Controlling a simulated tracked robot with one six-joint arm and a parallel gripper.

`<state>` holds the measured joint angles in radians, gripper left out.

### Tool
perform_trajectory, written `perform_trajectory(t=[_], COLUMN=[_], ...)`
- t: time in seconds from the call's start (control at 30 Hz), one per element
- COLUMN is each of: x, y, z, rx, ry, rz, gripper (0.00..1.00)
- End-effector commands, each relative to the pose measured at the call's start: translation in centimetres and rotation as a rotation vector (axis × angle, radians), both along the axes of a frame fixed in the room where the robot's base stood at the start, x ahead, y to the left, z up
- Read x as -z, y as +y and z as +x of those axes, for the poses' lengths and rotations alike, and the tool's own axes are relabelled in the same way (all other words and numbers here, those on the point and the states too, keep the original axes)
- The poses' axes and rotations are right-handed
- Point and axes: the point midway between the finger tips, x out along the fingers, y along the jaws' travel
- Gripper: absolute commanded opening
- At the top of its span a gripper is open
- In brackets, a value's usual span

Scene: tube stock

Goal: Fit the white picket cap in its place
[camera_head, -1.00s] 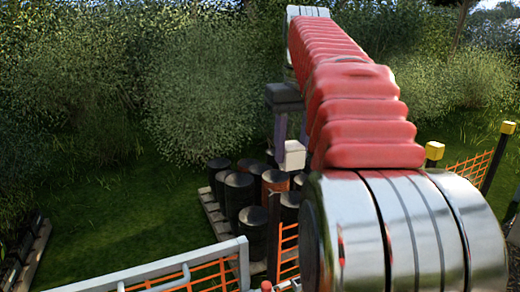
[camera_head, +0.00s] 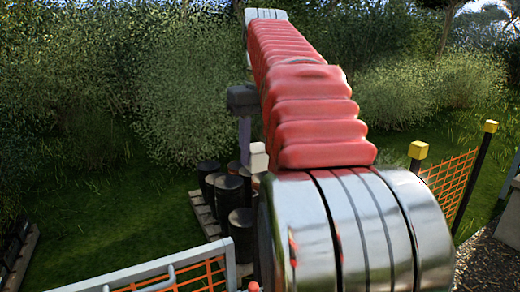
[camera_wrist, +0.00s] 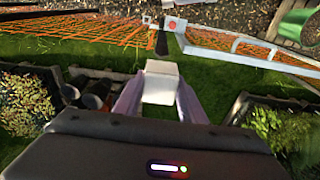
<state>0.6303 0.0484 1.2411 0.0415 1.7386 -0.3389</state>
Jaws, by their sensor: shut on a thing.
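The white picket cap (camera_wrist: 161,82) is a small pale block between the purple fingers of my gripper (camera_wrist: 160,96), which is shut on it. In the head view the cap (camera_head: 256,157) hangs below the dark wrist, in front of the barrels and close to my red arm, which hides part of the scene. In the wrist view a dark bare-topped post (camera_wrist: 161,43) stands beyond the cap, at a fence line. The cap is apart from that post in the picture. I cannot tell their heights.
Posts with yellow caps (camera_head: 418,150) (camera_head: 491,126) carry orange mesh (camera_head: 450,186) at right. A grey-white barrier (camera_head: 160,268) crosses the lower left. Black barrels (camera_head: 228,195) stand on a pallet behind. In the wrist view planters (camera_wrist: 25,102) flank the grass.

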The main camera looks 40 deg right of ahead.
Motion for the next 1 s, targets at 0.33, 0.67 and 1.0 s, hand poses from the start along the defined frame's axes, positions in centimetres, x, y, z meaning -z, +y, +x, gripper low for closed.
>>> perform_trajectory(t=[0.33, 0.67, 1.0], x=[1.1, 3.9, 5.7], y=[-0.1, -0.1, -0.1], z=[0.0, -0.1, -0.1], rx=[0.001, 0.002, 0.003], ry=[0.002, 0.001, 0.001], rz=[0.001, 0.001, 0.001], gripper=[0.16, 0.16, 0.16])
